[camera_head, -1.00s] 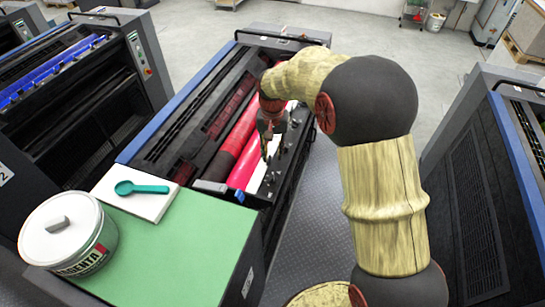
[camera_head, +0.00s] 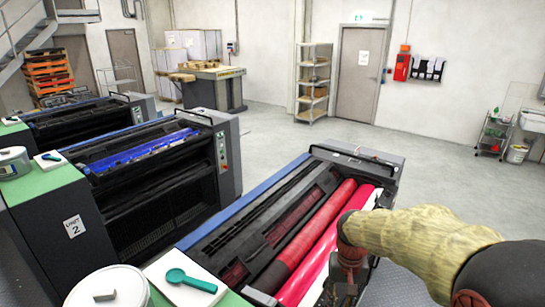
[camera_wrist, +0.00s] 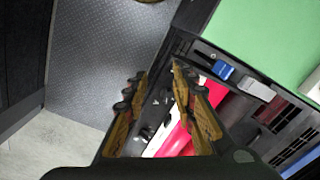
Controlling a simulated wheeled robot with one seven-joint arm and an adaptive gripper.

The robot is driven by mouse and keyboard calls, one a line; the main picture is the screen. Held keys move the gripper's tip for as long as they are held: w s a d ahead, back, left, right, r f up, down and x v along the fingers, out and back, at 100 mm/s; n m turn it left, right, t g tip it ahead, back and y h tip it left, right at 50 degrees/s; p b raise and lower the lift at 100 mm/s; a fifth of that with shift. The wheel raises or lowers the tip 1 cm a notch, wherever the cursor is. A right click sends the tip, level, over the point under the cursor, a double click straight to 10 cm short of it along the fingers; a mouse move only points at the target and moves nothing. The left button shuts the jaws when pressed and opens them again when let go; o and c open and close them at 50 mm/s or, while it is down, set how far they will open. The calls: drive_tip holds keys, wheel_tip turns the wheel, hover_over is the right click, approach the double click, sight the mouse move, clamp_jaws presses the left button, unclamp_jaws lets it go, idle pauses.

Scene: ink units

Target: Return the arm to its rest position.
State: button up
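My arm, with pale wood-like links and dark joints, reaches in from the lower right of the head view. My gripper (camera_head: 346,284) hangs over the front right of the nearest ink unit (camera_head: 268,205), partly cut off by the frame's bottom edge. In the wrist view, the two fingers of my gripper (camera_wrist: 158,74) stand apart with nothing between them. The unit's red roller (camera_wrist: 184,138) and a pale strip lie beyond the fingers. I cannot tell how far above the unit the fingertips are.
A teal scoop (camera_head: 190,280) lies on a white pad beside a white-lidded tub (camera_head: 108,288). A green top (camera_wrist: 270,38) borders the unit in the wrist view. Unit 2 (camera_head: 150,180) stands left. Open floor (camera_head: 290,137) lies behind, before shelves (camera_head: 313,82) and a door.

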drive_tip(key=s+r+t+b, duration=0.3)
drive_tip(key=s+b, duration=0.1)
drive_tip(key=s, duration=0.6)
drive_tip(key=s+r+n+t+b, duration=0.1)
drive_tip(key=s+r+t+b, duration=0.1)
drive_tip(key=s+b, duration=0.3)
drive_tip(key=s+r, duration=0.1)
drive_tip(key=s, duration=0.3)
drive_tip(key=shift+s+r+n+t, duration=0.2)
drive_tip(key=shift+s+n+t, duration=0.1)
drive_tip(key=shift+s+t, duration=0.1)
